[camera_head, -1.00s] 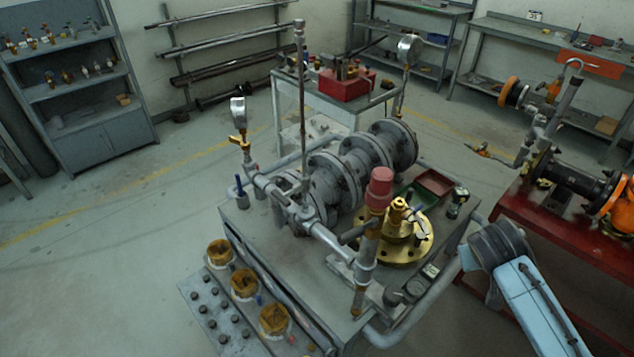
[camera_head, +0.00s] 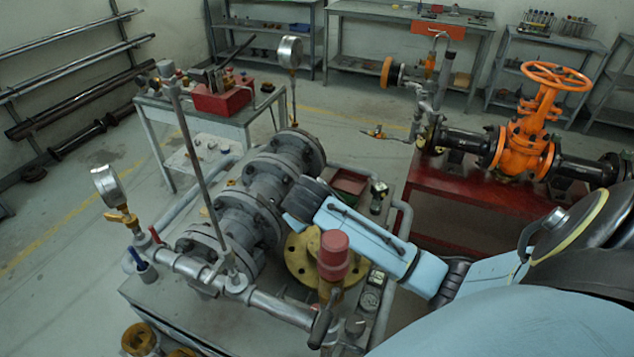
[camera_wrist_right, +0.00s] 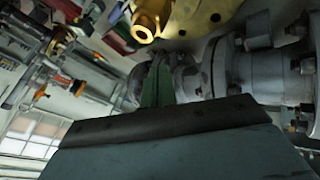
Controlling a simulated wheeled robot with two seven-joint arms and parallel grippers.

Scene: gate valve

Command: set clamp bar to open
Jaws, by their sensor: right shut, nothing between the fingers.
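I cannot pick out the clamp bar for certain in either view. The grey flanged valve body (camera_head: 248,200) lies across the bench in the middle of the head view. My right arm reaches in from the right, its end over the near right side of this body, and hides part of it. In the right wrist view my right gripper (camera_wrist_right: 157,82) is shut and empty, in front of grey flanges (camera_wrist_right: 245,68). I cannot tell whether it touches them. My left gripper is not in view.
A red-capped upright fitting (camera_head: 334,256) and a brass flange (camera_head: 300,262) stand close beside my right arm. A tall thin grey pipe (camera_head: 195,165) and a pressure gauge (camera_head: 107,182) rise at the left. An orange handwheel valve (camera_head: 540,125) sits on the red stand.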

